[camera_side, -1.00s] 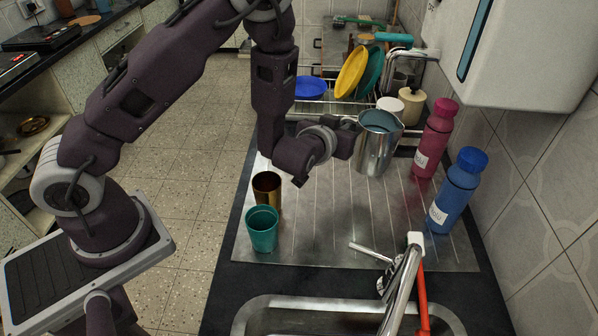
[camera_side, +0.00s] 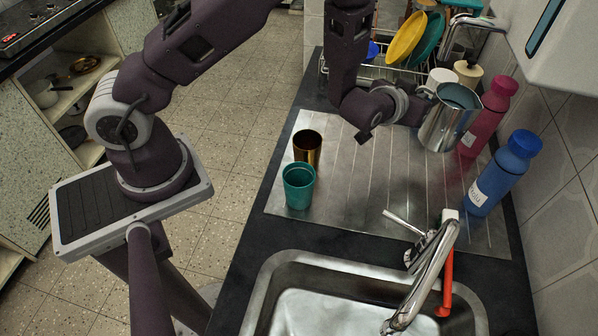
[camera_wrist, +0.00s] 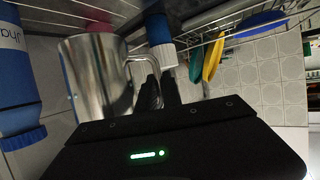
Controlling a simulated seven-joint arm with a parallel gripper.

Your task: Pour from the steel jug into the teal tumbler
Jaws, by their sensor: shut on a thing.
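The steel jug (camera_side: 443,128) is at the back right of the drainboard in the side view, roughly upright, with blue-grey liquid showing inside its rim. My gripper (camera_side: 424,98) is shut on its handle from the left; in the wrist view the dark fingers (camera_wrist: 155,95) close on the handle and the jug's shiny body (camera_wrist: 98,78) fills the left part. I cannot tell whether its base touches the board. The teal tumbler (camera_side: 298,188) stands upright at the drainboard's front left, well apart from the jug. Its inside bottom is hidden.
A gold-brown tumbler (camera_side: 307,147) stands just behind the teal one. A pink bottle (camera_side: 490,115) and a blue bottle (camera_side: 503,172) stand right of the jug. A tap (camera_side: 425,275) and sink are in front; a dish rack is behind. The drainboard's middle (camera_side: 360,190) is clear.

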